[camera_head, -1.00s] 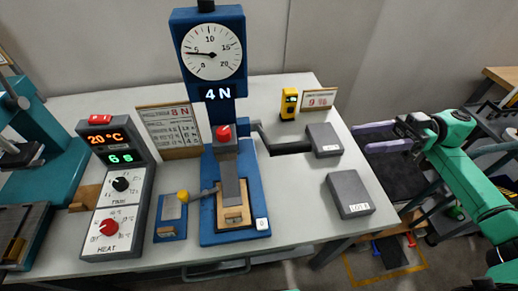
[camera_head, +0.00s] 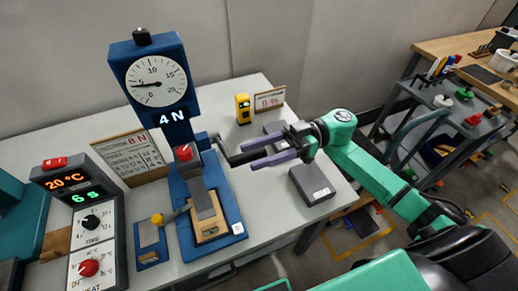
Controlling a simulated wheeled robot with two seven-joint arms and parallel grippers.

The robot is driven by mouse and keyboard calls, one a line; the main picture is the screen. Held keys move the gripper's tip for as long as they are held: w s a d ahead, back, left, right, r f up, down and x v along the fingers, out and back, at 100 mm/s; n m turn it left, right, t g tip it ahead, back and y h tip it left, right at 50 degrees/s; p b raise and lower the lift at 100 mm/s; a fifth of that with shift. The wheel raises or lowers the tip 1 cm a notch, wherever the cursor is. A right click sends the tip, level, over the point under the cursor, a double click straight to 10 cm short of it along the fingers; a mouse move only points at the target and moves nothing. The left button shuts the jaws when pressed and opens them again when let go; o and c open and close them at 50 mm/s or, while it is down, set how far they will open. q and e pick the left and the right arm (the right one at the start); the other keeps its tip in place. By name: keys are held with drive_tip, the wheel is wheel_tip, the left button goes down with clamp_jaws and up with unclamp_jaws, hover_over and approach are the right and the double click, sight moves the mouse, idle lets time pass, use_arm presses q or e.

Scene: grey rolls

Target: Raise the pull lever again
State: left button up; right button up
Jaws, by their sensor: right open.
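The blue pull tester (camera_head: 158,85) stands on the table with a round dial and a lit display reading 4 N. Its black pull lever (camera_head: 233,157) sticks out low from the right side of the column toward my right gripper. My right gripper (camera_head: 249,156) is open, its two purple fingers pointing left. The lever's handle is at the fingertips and seems to run between them; its outer end is partly hidden by the fingers. I cannot tell whether they touch. My left gripper is not in view.
A grey block (camera_head: 312,186) lies below the right gripper; another is partly hidden behind it. A yellow gauge (camera_head: 243,109) and a 9 % card (camera_head: 270,101) stand behind. A control box (camera_head: 85,222) and an 8 N card (camera_head: 130,156) are left. A cart (camera_head: 437,118) stands right.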

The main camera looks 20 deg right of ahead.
drive_tip(key=shift+c, duration=0.2)
clamp_jaws()
idle(1.1)
